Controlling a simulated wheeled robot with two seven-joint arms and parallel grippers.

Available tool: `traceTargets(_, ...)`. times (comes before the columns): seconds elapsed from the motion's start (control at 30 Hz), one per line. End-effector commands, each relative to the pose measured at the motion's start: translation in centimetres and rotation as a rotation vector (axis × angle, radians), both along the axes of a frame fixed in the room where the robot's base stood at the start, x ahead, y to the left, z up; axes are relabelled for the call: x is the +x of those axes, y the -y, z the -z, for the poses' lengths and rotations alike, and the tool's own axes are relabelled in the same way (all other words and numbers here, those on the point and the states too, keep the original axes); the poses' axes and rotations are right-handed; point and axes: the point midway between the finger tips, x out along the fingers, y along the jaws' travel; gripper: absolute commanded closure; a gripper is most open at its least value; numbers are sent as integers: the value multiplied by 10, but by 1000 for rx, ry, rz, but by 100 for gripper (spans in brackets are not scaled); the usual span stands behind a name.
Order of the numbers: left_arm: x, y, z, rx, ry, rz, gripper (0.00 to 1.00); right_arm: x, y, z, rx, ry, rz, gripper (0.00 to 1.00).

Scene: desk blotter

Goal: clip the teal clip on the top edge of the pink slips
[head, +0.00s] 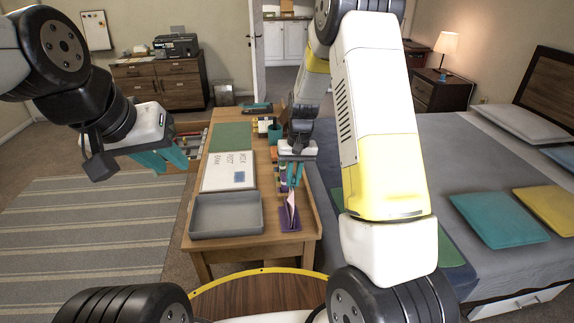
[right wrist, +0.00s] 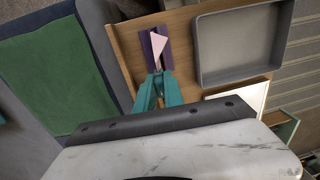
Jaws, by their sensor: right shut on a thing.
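The pink slips (head: 291,207) stand upright in a purple holder (head: 287,225) near the front right of the desk. In the right wrist view the slips (right wrist: 159,45) rise from the purple base (right wrist: 146,46), just beyond my fingertips. My right gripper (head: 291,184) is right above the slips, fingers down, shut on the teal clip. The clip is hard to tell from the teal fingers, which also show in the right wrist view (right wrist: 157,80). I cannot tell whether it touches the slips' top edge. My left gripper (head: 172,166) is empty, fingers apart, left of the desk.
A grey tray (head: 226,231) lies left of the holder on the wooden desk (head: 262,190). A white board with lettering (head: 222,172) and a green mat (head: 231,136) lie behind it. A teal cup (head: 275,134) and other items stand farther back. A bed (head: 440,130) is at right.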

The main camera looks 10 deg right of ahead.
Motion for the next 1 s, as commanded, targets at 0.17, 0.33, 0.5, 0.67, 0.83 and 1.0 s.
traceTargets(0.17, 0, 0, 0, 0, 0, 0, 72, 0, 0, 5, 0, -1, 0, 100)
traceTargets(0.33, 0, 0, 0, 0, 0, 0, 72, 0, -1, 9, 0, 0, 1, 100)
traceTargets(0.5, 0, 0, 0, 0, 0, 0, 72, 0, -1, 9, 0, 0, 0, 62)
traceTargets(0.67, 0, 0, 0, 0, 0, 0, 72, 0, -1, 9, 0, 0, 0, 62)
traceTargets(0.83, 0, 0, 0, 0, 0, 0, 72, 0, -1, 6, 0, 1, 0, 62)
traceTargets(1.0, 0, 0, 0, 0, 0, 0, 72, 1, 1, -15, 1, 4, 0, 62)
